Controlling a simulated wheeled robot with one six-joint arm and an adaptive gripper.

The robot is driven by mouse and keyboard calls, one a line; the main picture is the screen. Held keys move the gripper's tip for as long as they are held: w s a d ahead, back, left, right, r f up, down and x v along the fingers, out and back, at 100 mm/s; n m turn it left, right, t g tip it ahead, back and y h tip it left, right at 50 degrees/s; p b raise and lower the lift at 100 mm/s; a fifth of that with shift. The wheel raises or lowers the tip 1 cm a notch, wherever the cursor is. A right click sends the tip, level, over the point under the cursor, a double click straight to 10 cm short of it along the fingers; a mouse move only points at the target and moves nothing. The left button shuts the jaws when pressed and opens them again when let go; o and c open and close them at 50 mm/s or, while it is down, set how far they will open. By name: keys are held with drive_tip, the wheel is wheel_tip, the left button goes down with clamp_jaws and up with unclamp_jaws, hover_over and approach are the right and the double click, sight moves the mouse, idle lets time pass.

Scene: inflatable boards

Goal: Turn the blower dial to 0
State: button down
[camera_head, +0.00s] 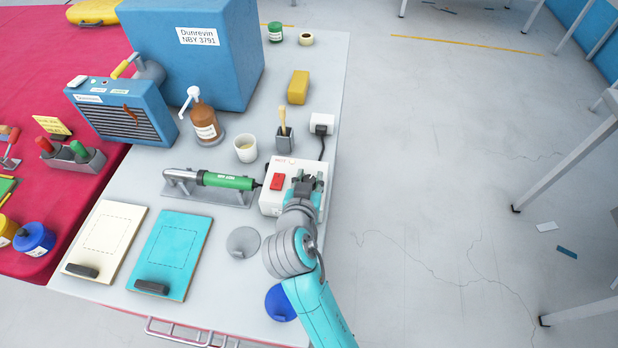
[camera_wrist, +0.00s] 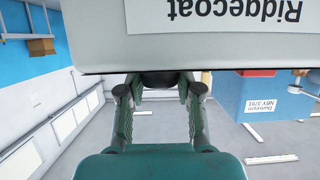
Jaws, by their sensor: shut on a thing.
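The white blower box (camera_head: 272,203) stands near the right side of the grey table, with a red switch (camera_head: 277,181) on its top. My gripper (camera_head: 312,183) is at the right part of the box top and covers the dial in the head view. In the wrist view my gripper (camera_wrist: 159,88) has its fingers on both sides of a dark round part, which looks like the dial (camera_wrist: 158,78). The jaws are shut on it. The dial's marks and pointer are hidden, so its setting cannot be read. A green hot-air blower (camera_head: 228,181) lies in a metal stand left of the box.
A black cable runs from a white socket (camera_head: 321,124) to the box. A brush holder (camera_head: 283,138), a white cup (camera_head: 245,148) and a pump bottle (camera_head: 204,120) stand behind. Cream (camera_head: 112,227) and turquoise (camera_head: 178,240) boards lie at front left. The floor at right is mostly clear.

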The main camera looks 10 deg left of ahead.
drive_tip(key=n+g+y, duration=0.1)
drive_tip(key=n+y, duration=0.5)
drive_tip(key=shift+d+g+y, duration=0.15)
drive_tip(key=shift+g+y, duration=0.15)
drive_tip(key=shift+g, duration=0.1)
drive_tip(key=n+g+y, duration=0.4)
drive_tip(key=n+y, duration=0.1)
drive_tip(key=shift+w+n, duration=0.1)
drive_tip(key=shift+n, duration=0.2)
drive_tip(key=n+g+y, duration=0.2)
drive_tip(key=n+g, duration=0.3)
drive_tip(key=g, duration=0.1)
drive_tip(key=shift+n, duration=0.3)
drive_tip(key=n+g, duration=0.5)
drive_tip(key=g, duration=0.1)
drive_tip(key=shift+f+h, duration=0.1)
drive_tip(key=shift+h, duration=0.2)
drive_tip(key=shift+s+g, duration=0.2)
drive_tip(key=shift+g, duration=0.2)
drive_tip(key=c, duration=0.8)
unclamp_jaws()
drive_tip(key=shift+o, duration=0.2)
